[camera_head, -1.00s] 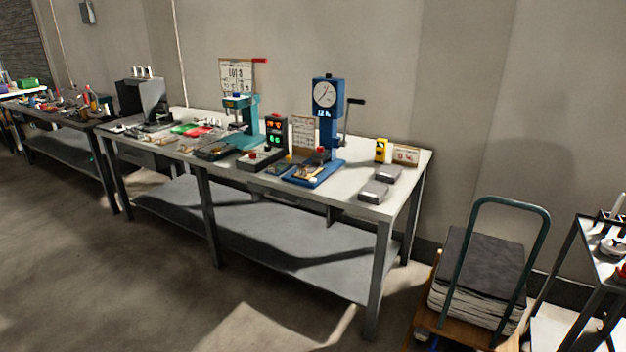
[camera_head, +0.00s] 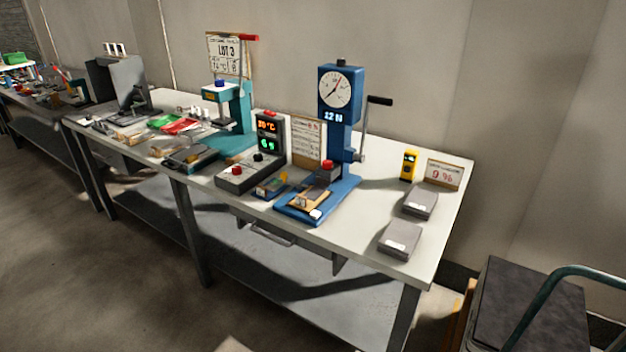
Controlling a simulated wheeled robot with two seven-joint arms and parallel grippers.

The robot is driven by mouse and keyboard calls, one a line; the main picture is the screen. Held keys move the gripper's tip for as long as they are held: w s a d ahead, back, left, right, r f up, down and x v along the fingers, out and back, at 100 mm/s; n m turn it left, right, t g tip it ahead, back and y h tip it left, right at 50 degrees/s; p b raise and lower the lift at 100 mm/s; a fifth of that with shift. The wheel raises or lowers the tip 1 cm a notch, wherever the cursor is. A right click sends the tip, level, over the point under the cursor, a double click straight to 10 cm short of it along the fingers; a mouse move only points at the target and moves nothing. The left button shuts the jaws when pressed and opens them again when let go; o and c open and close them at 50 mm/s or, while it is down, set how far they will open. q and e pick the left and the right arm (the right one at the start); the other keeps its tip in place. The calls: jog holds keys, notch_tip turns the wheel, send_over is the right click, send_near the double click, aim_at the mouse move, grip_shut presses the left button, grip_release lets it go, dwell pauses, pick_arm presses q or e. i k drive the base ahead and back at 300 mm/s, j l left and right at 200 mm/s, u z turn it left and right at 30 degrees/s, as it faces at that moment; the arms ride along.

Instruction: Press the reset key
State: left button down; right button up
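No key that I can read as "reset" shows in the camera_head view; the labels are too small. A blue press (camera_head: 339,100) with a round dial and a "12 N" display stands on the workbench (camera_head: 375,180). Its base (camera_head: 290,208) has a small white piece (camera_head: 316,213) at the front corner, and a red knob (camera_head: 326,166) sits above it. Left of it is a grey control box (camera_head: 243,178) with a red button (camera_head: 235,169), a dark knob (camera_head: 257,156) and a lit display panel (camera_head: 268,134). Neither gripper is in view.
Two grey blocks (camera_head: 400,238), a yellow device (camera_head: 408,165) and a "9 %" sign (camera_head: 444,174) are at the right end. A cart (camera_head: 530,300) stands right of the bench; floor in front is clear.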

aim_at(315, 214)
jog(key=i+l, duration=0.15)
jog(key=i, duration=0.4)
jog(key=i+l+u, duration=0.1)
jog(key=i, duration=0.45)
